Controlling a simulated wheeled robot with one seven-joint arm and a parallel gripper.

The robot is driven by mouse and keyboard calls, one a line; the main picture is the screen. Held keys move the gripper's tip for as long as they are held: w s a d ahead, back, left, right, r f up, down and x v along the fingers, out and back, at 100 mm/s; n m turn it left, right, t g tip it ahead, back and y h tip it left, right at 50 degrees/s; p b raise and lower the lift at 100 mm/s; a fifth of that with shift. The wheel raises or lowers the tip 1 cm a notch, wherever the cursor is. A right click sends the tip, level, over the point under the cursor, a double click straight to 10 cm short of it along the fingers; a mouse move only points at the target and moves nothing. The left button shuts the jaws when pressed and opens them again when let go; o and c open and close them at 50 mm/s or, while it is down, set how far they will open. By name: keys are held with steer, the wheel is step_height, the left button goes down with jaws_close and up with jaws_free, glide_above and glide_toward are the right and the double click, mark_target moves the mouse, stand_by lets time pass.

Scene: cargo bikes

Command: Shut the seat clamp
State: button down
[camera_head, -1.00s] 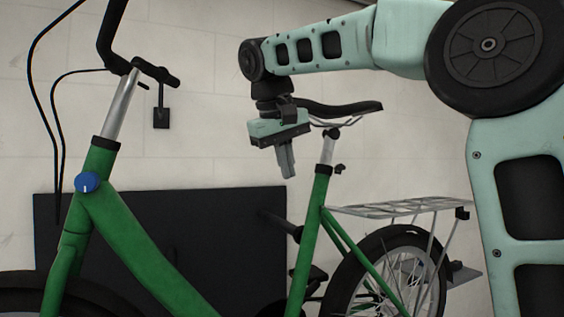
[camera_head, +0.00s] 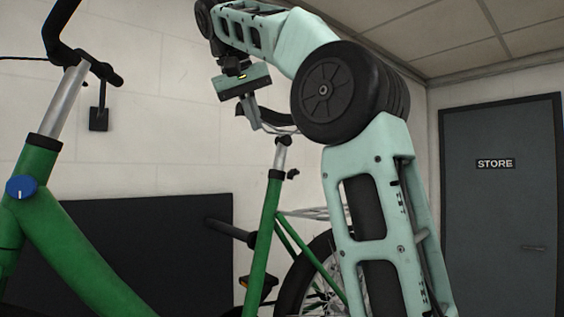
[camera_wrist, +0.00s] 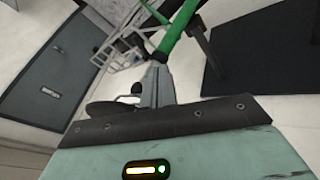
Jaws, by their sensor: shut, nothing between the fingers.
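The green bike's seat tube (camera_head: 265,220) rises to a silver seat post (camera_head: 281,157) under the black saddle (camera_head: 262,117). The seat clamp (camera_head: 292,175) shows as a small dark piece sticking out to the right at the top of the green tube. Its lever is too small to tell how far it stands open. My gripper (camera_head: 256,126) is shut and empty, above and slightly left of the clamp, in front of the saddle and partly covering it. In the wrist view my gripper's fingers (camera_wrist: 156,84) point toward the green frame (camera_wrist: 184,28); the clamp is not clear there.
A dark panel (camera_head: 140,245) stands behind the bike. The rear rack (camera_head: 312,213) is partly hidden by my arm. A grey STORE door (camera_head: 500,215) is at the right.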

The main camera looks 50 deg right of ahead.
glide_toward(293, 173)
steer(key=w+f, duration=0.4)
steer(key=shift+s+d+f, duration=0.25)
steer(key=shift+s+d, duration=0.1)
steer(key=shift+d, duration=0.25)
steer(key=shift+s+d+f, duration=0.25)
steer(key=shift+s+d, duration=0.05)
steer(key=shift+d, duration=0.3)
steer(key=shift+s+d+f, duration=0.3)
steer(key=shift+s+d, duration=0.05)
steer(key=shift+d, duration=0.25)
